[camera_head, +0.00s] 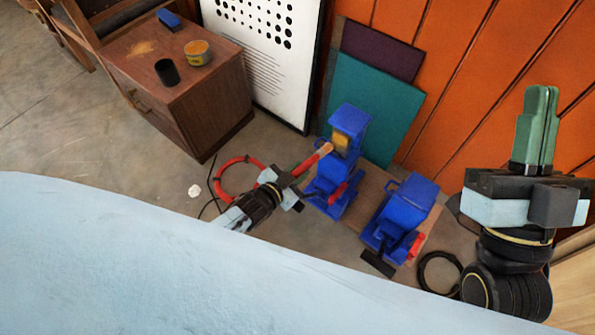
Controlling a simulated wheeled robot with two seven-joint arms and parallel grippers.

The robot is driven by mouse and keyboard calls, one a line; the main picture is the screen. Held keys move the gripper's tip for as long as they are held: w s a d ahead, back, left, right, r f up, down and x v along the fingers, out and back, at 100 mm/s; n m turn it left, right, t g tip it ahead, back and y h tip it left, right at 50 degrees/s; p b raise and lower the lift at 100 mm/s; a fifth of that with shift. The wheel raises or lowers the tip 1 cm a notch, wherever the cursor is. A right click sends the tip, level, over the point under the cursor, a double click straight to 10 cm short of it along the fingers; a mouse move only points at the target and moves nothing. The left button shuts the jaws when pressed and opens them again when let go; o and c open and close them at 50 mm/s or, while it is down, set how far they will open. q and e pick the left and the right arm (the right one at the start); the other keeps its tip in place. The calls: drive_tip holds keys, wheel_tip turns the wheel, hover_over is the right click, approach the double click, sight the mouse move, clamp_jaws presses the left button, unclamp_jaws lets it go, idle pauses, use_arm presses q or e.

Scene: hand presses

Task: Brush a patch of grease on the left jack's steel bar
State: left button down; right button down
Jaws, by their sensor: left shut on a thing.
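The left jack (324,188) is a blue upright press with a tall blue head. An amber-yellow patch (341,144) shows on its upper part. I cannot make out its steel bar clearly. My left gripper (292,183) is shut on a brush (308,163) with a red handle. The brush's pale tip reaches up and right to the jack's upper part beside the yellow patch; I cannot tell whether it touches. My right gripper (537,130) is raised at the right, its green fingers together, with nothing seen between them.
A second blue jack (399,217) stands to the right on a brown board (373,187). A wooden cabinet (190,95) at left carries a yellow tin (197,52), a black cup (167,71) and a blue brush (169,19). Panels lean on the orange wall. A red hose ring (222,172) lies on the floor.

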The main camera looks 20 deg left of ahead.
use_arm(q)
drive_tip(key=shift+w+d+b, duration=0.3)
drive_tip(key=shift+w+b, duration=0.05)
drive_tip(key=shift+w, duration=0.4)
idle(0.3)
idle(1.5)
drive_tip(key=shift+s+a+r+p, duration=0.1)
drive_tip(key=shift+s+a+p, duration=0.25)
drive_tip(key=shift+s+p, duration=0.4)
drive_tip(key=shift+s+a+p, duration=0.3)
drive_tip(key=shift+s+p, duration=0.1)
drive_tip(key=shift+s, duration=0.5)
drive_tip(key=shift+s+a+p, duration=0.2)
drive_tip(key=shift+s, duration=0.4)
drive_tip(key=shift+s+a+p, duration=0.2)
drive_tip(key=shift+s, duration=0.4)
